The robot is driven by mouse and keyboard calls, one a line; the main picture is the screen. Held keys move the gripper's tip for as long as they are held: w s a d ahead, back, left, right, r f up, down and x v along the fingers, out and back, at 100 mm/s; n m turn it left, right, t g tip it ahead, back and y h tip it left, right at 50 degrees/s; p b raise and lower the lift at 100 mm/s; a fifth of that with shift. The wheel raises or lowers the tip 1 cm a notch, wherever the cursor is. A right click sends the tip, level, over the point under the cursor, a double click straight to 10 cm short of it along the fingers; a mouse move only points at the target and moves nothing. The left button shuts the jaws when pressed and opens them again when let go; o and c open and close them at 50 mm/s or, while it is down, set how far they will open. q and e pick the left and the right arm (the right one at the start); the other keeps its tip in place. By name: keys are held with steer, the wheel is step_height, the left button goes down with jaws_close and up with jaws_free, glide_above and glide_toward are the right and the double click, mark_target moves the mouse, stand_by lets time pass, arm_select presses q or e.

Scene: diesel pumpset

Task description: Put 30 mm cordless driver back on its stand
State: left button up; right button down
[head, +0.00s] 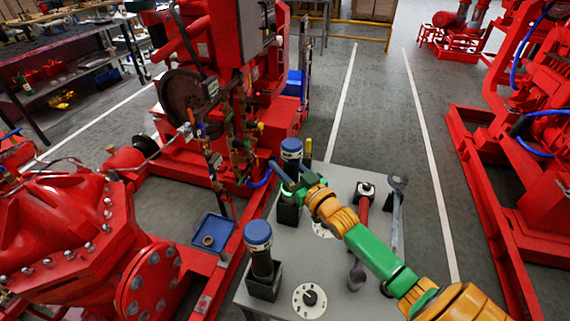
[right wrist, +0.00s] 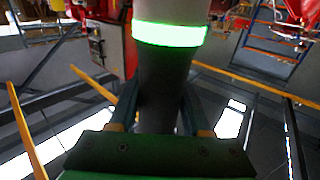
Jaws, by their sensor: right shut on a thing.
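A cordless driver with a blue top (head: 291,150) stands upright at the far left of the grey table (head: 338,178). My right gripper (head: 284,178) is shut on its dark body. The right wrist view shows that body (right wrist: 165,80) between the fingers, with a glowing green ring (right wrist: 170,34) above them. A black stand (head: 288,214) is directly below this driver; whether the driver is seated in it or just above it, I cannot tell. A second blue-topped driver (head: 258,236) stands upright in another black stand (head: 264,282) nearer the front. No size marking is legible. My left gripper is out of view.
On the table lie a red-handled tool (head: 362,206), a spanner (head: 396,205) and a round white dial plate (head: 310,300). Red pump machinery (head: 75,240) borders the table's left side. A blue tray (head: 213,231) sits there. Open floor lies right of the table.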

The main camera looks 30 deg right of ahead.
mark_target(296, 181)
steer(key=shift+f+b, duration=0.85)
steer(key=shift+f, duration=0.1)
stand_by(0.3)
steer(key=shift+c, duration=1.3)
jaws_free()
steer(key=shift+s+r, duration=0.1)
steer(key=s, duration=0.7)
steer(key=shift+s, duration=0.1)
steer(key=shift+d, duration=0.1)
